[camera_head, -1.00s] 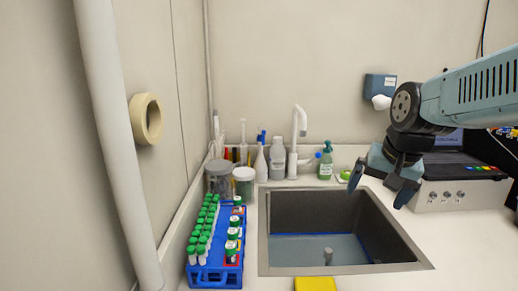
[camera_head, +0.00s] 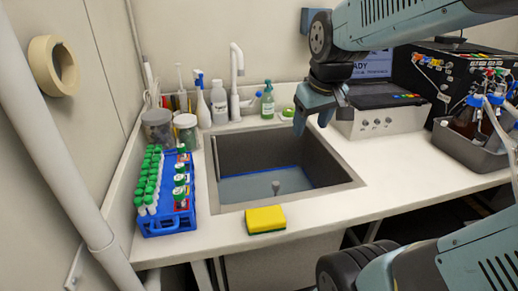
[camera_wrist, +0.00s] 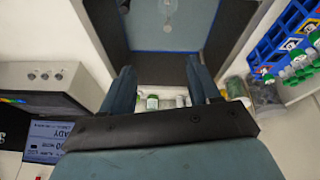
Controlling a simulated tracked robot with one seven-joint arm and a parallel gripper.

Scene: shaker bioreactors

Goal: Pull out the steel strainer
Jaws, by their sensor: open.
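The grey sink (camera_head: 345,184) is set into the white counter. A small grey metal post (camera_head: 276,187) stands up from the sink floor, probably the handle of the steel strainer; its base is hidden. In the wrist view a pale post (camera_wrist: 170,8) and a small round shape show at the top, inside the sink. My gripper (camera_head: 312,122) is open and empty, above the sink's back right corner, fingers pointing down. It is well apart from the post. In the wrist view its two fingers (camera_wrist: 160,70) are spread, with nothing between them but bottles seen beyond.
A yellow sponge (camera_head: 265,220) lies on the front counter edge. A blue rack (camera_head: 170,222) of green-capped tubes stands left of the sink. A white faucet (camera_head: 237,75), a green spray bottle (camera_head: 268,102) and other bottles line the back. A white instrument (camera_head: 372,122) stands right.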

